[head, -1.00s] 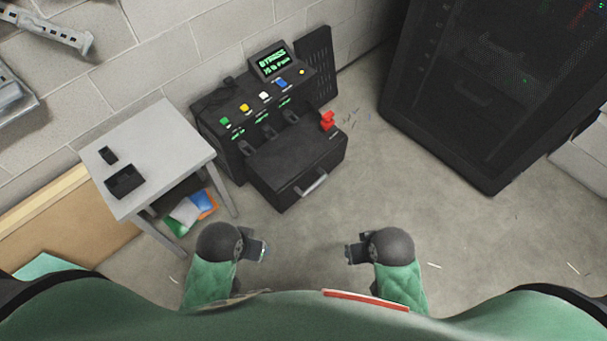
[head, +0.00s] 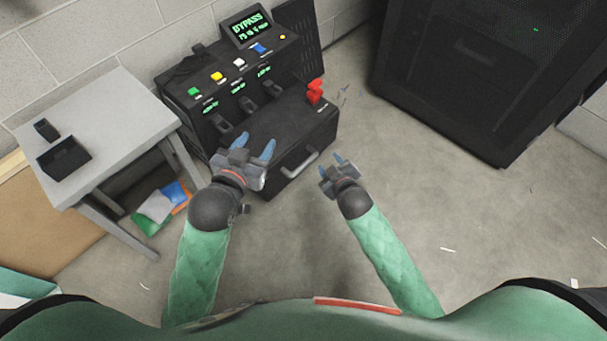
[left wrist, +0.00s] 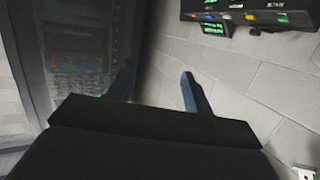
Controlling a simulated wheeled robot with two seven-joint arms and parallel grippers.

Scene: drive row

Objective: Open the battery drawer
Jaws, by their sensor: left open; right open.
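The black battery unit (head: 190,103) stands against the wall, and its lower box juts toward me. The drawer front (head: 318,147) carries a silver bar handle (head: 299,165); I see no gap around the front, so the drawer looks shut. My left gripper (head: 260,145) is open, in front of the unit to the left of the handle, and hides part of the box. In the left wrist view its two fingers (left wrist: 158,88) are apart with nothing between them. My right gripper (head: 340,165) is open and empty, to the right of the handle and apart from it.
A red switch (head: 314,92) stands on the box's right corner. A display (head: 247,26) reads BYPASS; coloured buttons line the console. A grey table (head: 105,103) with small black boxes is at left, coloured packets (head: 158,206) below it. A dark rack (head: 450,70) is at right.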

